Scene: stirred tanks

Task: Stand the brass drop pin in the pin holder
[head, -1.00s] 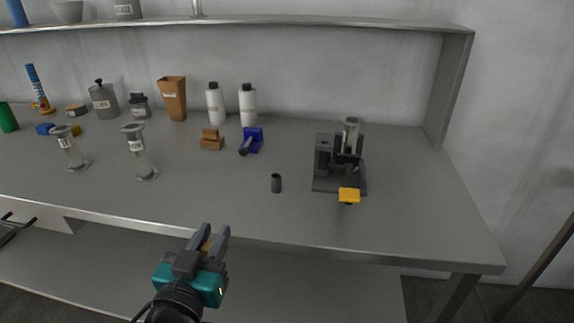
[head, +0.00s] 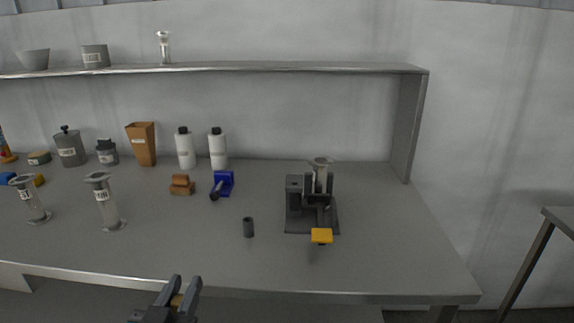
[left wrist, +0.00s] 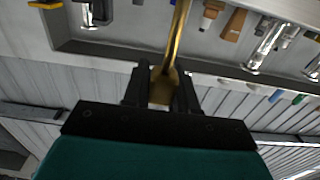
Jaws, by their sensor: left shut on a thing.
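The brass drop pin (left wrist: 178,42) is a long gold rod between the fingers of my left gripper (left wrist: 161,88) in the left wrist view. In the head view my left gripper (head: 179,295) is at the bottom, in front of the bench's front edge, with a bit of brass (head: 177,301) between its fingers. It is shut on the pin. A short dark upright tube (head: 248,227), which looks like the pin holder, stands on the bench, farther back and to the right of my gripper. My right gripper is not in view.
A dark stand with a yellow lever (head: 321,236) holds a clear cylinder right of the tube. A blue clamp-like piece (head: 222,184), a brown block (head: 181,187) and two white bottles (head: 186,150) stand behind. Glass cylinders (head: 106,205) stand left. The bench (head: 190,251) before the tube is clear.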

